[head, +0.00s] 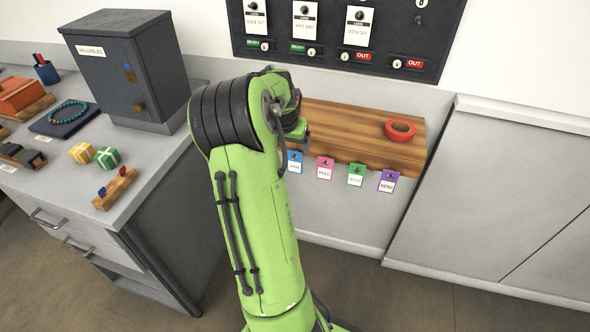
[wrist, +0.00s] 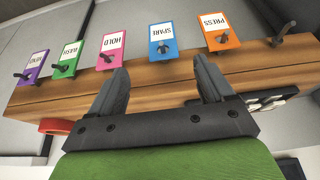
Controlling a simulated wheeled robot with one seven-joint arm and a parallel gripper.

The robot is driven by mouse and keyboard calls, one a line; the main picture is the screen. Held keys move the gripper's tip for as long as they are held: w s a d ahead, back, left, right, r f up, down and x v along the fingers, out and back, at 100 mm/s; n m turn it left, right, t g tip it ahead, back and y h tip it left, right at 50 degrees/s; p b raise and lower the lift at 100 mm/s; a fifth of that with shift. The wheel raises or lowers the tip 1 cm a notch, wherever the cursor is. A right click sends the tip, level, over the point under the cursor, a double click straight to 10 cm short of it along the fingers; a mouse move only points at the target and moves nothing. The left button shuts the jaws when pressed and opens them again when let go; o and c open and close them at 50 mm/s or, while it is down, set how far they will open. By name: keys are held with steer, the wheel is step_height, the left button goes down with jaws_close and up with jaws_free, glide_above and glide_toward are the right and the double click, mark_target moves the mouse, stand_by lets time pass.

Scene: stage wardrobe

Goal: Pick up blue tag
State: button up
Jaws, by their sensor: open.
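The blue tag (head: 295,161) hangs on a peg at the front edge of a wooden shelf in the head view, just right of my arm. In the wrist view, the blue tag (wrist: 164,38) appears upside down, with a white label reading "SPAR" and its peg near its lower edge. My gripper (wrist: 160,75) is open and empty over the wooden shelf. Its two fingers point toward the tag row, with the blue tag ahead between them, apart from both fingertips. My arm hides the gripper in the head view.
A pink tag (wrist: 115,42) and orange tag (wrist: 214,31) flank the blue one. Green (head: 356,175) and purple (head: 388,181) tags hang further right. An empty peg (wrist: 281,35) juts out past the orange tag. Red tape (head: 399,130) lies on the wooden shelf (head: 350,140). A tag board (head: 400,45) hangs above.

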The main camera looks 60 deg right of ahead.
mark_target(294, 158)
steer(key=b+x, duration=0.3)
steer(key=x, duration=0.9)
steer(key=shift+w+d+f, duration=0.1)
steer(key=shift+w+f, duration=0.1)
steer(key=shift+f, duration=0.1)
steer(key=shift+r, duration=0.1)
steer(key=shift+c, duration=0.3)
steer(key=c, duration=1.1)
steer(key=shift+o, duration=0.2)
